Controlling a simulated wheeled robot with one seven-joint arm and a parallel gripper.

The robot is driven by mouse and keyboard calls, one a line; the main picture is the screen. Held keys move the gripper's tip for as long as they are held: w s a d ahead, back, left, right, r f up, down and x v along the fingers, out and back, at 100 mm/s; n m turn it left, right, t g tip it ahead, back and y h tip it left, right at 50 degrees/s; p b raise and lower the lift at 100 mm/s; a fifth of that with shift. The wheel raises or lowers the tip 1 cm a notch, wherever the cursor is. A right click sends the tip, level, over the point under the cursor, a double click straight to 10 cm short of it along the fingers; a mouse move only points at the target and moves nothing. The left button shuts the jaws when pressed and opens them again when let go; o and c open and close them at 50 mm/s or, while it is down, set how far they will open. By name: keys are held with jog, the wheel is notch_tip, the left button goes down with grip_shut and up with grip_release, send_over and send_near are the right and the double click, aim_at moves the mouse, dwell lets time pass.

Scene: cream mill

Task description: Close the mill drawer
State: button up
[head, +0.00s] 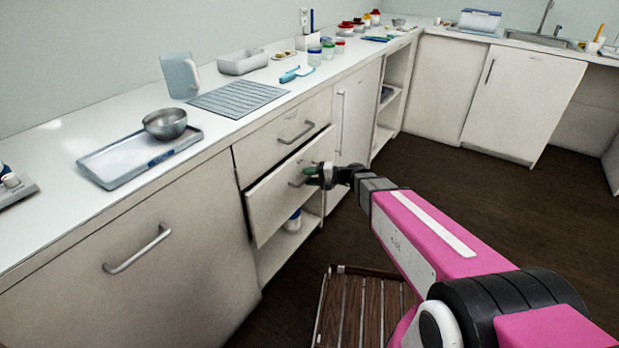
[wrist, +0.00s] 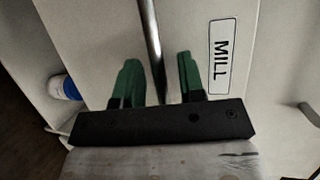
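The mill drawer (head: 270,208) is the lower of two drawers in the left counter and stands partly pulled out. Its white front shows in the wrist view with a black-framed "MILL" label (wrist: 220,55). Its metal bar handle (wrist: 149,30) runs between the two green fingers of my gripper (wrist: 158,68). The fingers are apart, with a gap on both sides of the bar. In the head view my gripper (head: 313,174) is at the drawer's handle and partly covers it. Whether it touches the drawer front is unclear.
The drawer above (head: 285,132) looks shut. An open shelf below holds a white and blue container (head: 293,221). A slatted wooden item (head: 360,308) stands on the floor near my arm. The counter carries a tray (head: 105,170) and a metal bowl (head: 165,122). Floor to the right is clear.

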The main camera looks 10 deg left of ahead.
aim_at(300, 173)
jog(key=shift+a, duration=0.2)
jog(key=shift+c, duration=0.4)
grip_shut()
jog(key=shift+w+a, duration=0.35)
jog(key=shift+a, duration=0.45)
jog(key=shift+w+a, duration=0.35)
jog(key=shift+a, duration=0.4)
jog(key=shift+o, duration=0.4)
grip_release()
jog(key=shift+a, duration=0.1)
